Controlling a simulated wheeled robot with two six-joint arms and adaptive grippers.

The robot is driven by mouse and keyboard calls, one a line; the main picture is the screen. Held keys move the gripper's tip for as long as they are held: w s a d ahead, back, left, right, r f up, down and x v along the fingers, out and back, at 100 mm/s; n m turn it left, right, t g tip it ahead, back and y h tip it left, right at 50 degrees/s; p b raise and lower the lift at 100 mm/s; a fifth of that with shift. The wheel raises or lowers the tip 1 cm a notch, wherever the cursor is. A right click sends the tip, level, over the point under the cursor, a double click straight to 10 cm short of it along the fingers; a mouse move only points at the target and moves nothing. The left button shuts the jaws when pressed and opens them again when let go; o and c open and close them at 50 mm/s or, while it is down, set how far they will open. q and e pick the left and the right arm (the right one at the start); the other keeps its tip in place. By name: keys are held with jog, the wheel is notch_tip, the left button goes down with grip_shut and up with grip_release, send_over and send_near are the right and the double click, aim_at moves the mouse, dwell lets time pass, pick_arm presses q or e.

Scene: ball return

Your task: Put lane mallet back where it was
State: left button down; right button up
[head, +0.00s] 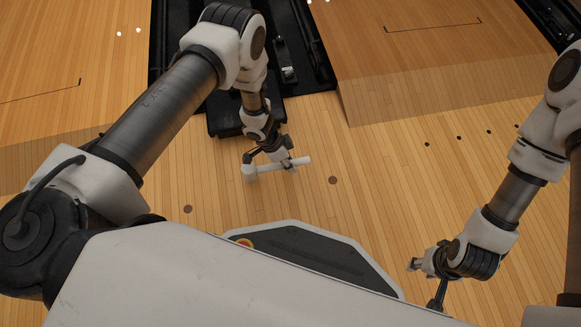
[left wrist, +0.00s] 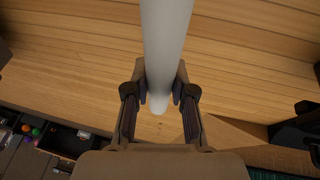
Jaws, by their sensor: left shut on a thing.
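The lane mallet is a white cylindrical shaft (head: 282,168) with a thicker block at its left end in the head view. My left gripper (head: 288,164) is shut across the shaft near its right end and holds it roughly level over the wooden floor. In the left wrist view the mallet (left wrist: 165,45) runs from the top edge down between the two dark fingertips of my left gripper (left wrist: 159,93). Its rounded end shows just past them. My right gripper (head: 424,282) is at the lower right of the head view, fingers apart, with nothing seen between them.
A dark ball-return channel (head: 285,50) runs away at the top centre, with a dark box-like end (head: 228,118) behind my left forearm. Wooden lanes (head: 440,60) lie on both sides. The wooden floor (head: 370,180) between my grippers is clear. Small coloured balls (left wrist: 31,131) show in the left wrist view.

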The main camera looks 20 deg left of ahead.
pick_arm(q)
jog(key=shift+w+d+f+b, duration=0.15)
jog(key=shift+w+b, duration=0.2)
jog(key=shift+w, duration=0.3)
jog(key=shift+s+f+b, duration=0.1)
jog(key=shift+f+b, duration=1.1)
jog(key=shift+f, duration=0.5)
jog(key=c, duration=1)
grip_release()
jog(key=shift+r+p, duration=0.35)
jog(key=shift+p, duration=0.05)
jog(key=p+v, duration=0.5)
jog(key=v, duration=0.6)
jog(key=shift+a+r, duration=0.2)
jog(key=shift+r, duration=0.1)
